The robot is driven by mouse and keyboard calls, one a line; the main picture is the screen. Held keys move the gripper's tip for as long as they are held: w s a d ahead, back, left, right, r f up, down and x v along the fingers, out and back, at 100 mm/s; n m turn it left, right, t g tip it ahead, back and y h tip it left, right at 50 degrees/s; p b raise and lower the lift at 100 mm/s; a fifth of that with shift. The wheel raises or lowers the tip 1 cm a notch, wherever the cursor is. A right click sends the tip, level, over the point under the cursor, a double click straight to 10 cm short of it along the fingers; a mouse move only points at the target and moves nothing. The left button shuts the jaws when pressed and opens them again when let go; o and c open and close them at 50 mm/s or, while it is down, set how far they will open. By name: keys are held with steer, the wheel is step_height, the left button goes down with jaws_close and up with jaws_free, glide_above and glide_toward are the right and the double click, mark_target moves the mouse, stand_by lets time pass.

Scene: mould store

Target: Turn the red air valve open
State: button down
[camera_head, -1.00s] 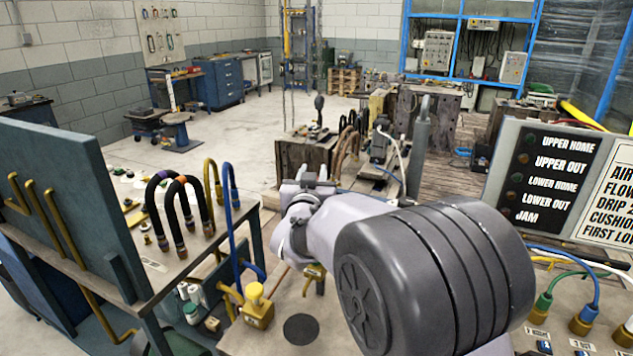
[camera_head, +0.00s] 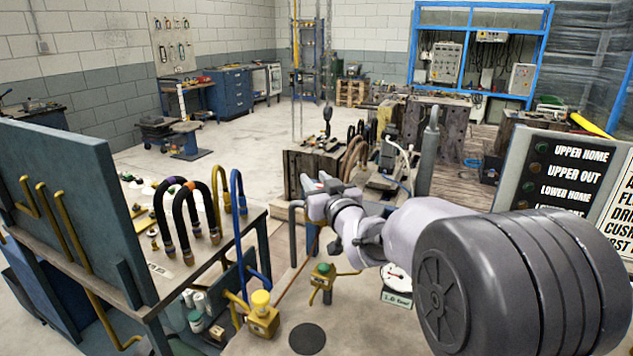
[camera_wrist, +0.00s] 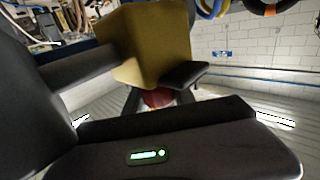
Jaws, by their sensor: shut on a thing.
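In the wrist view, which looks upside down, a yellow block (camera_wrist: 152,45) fills the upper middle. A round red knob (camera_wrist: 158,97) is against it, partly hidden by the dark body of my gripper. My gripper (camera_wrist: 150,85) has a dark finger on either side of the knob and is shut on it. In the head view my gripper (camera_head: 318,187) reaches away above the near bench. The red knob and its yellow block are hidden there behind my gripper and wrist.
A yellow valve with a yellow knob (camera_head: 262,312) and one with a green knob (camera_head: 322,278) stand nearer on the bench. A round gauge (camera_head: 397,283) is below my forearm. A label panel (camera_head: 565,185) stands right, a hose table (camera_head: 185,265) left.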

steer(key=c, duration=1)
jaws_free()
steer(key=shift+c, duration=0.2)
steer(key=p+v, duration=0.2)
steer(key=v, duration=1.5)
steer(key=shift+s, duration=0.2)
steer(key=shift+d, duration=0.1)
